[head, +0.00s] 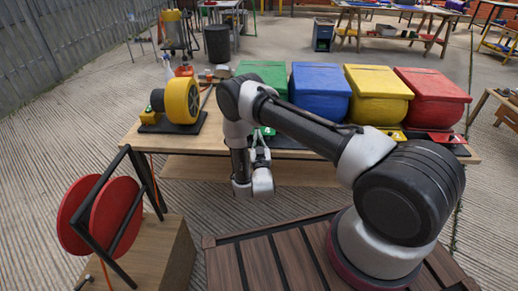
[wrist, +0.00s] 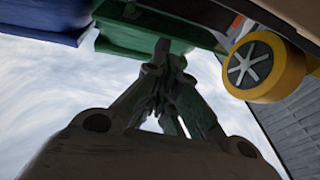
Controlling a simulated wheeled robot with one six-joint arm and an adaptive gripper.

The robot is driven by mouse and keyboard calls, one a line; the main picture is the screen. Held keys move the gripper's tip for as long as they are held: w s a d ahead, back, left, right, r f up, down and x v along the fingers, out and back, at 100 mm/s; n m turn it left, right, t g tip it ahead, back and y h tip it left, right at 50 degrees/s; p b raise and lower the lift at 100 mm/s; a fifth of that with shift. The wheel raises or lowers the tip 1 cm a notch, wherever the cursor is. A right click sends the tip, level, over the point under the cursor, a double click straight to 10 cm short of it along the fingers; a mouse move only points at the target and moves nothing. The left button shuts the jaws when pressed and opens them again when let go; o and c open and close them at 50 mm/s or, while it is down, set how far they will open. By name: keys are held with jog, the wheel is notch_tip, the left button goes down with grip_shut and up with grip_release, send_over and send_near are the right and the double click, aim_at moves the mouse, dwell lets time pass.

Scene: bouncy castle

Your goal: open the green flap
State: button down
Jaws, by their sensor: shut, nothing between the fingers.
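The green bin (head: 263,72) stands on the bench at the left end of the row of bins, partly hidden behind my arm. A small green piece with a white mark (head: 268,131) shows low at its front, beside my arm; I take it for the green flap. My gripper (head: 265,148) is just below and in front of it, pointing up. In the wrist view the fingers of my gripper (wrist: 163,48) are together and empty. Their tips overlap a green part (wrist: 118,45); I cannot tell whether they touch it.
Blue (head: 320,92), yellow (head: 378,95) and red (head: 432,97) bins stand to the right on the wooden bench (head: 213,150). A yellow blower (head: 181,101) stands at the left. A red reel (head: 105,215) is at the front left. The blower (wrist: 262,67) also shows in the wrist view.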

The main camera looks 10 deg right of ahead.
jog(key=shift+x, duration=1.5)
jog(key=shift+w+r+g, duration=0.1)
jog(key=shift+r+g, duration=0.2)
jog(key=shift+g, duration=0.4)
jog(key=shift+w+r+m+g, duration=0.15)
jog(key=shift+r+m+g, duration=0.2)
jog(key=shift+g, duration=0.55)
jog(key=shift+d+r, duration=0.1)
